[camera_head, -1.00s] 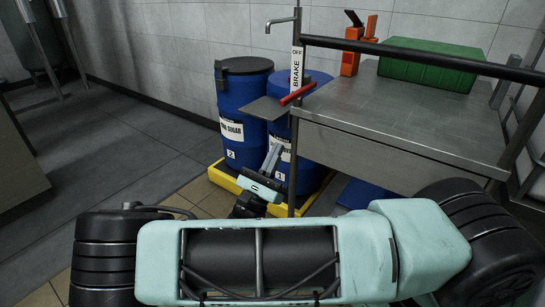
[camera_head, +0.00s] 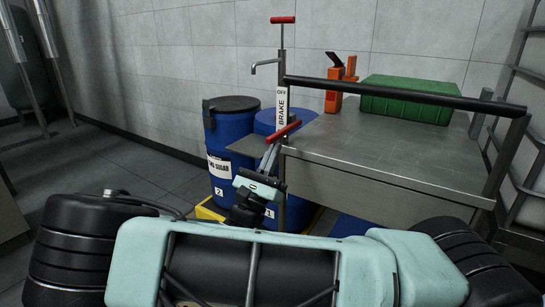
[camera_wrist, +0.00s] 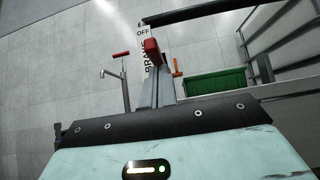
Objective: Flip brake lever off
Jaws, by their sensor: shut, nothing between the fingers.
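The brake lever has a red handle (camera_head: 284,130) set against a white vertical sign reading BRAKE (camera_head: 283,112), at the left front corner of the steel table. OFF shows at the top of the sign in the wrist view (camera_wrist: 143,33). The handle slants, its near end low and left. My gripper (camera_head: 272,148) is shut and empty, pointing up just below the handle's near end. In the wrist view the red handle (camera_wrist: 152,48) sits right at the tips of my gripper (camera_wrist: 154,70). I cannot tell whether they touch.
The steel table (camera_head: 390,150) carries a green crate (camera_head: 405,100) and an orange tool (camera_head: 340,85), with a black rail (camera_head: 400,92) along its edge. Blue drums (camera_head: 230,150) stand behind my gripper. A red T-handle (camera_head: 282,20) rises behind the sign beside a grey tap (camera_head: 266,63).

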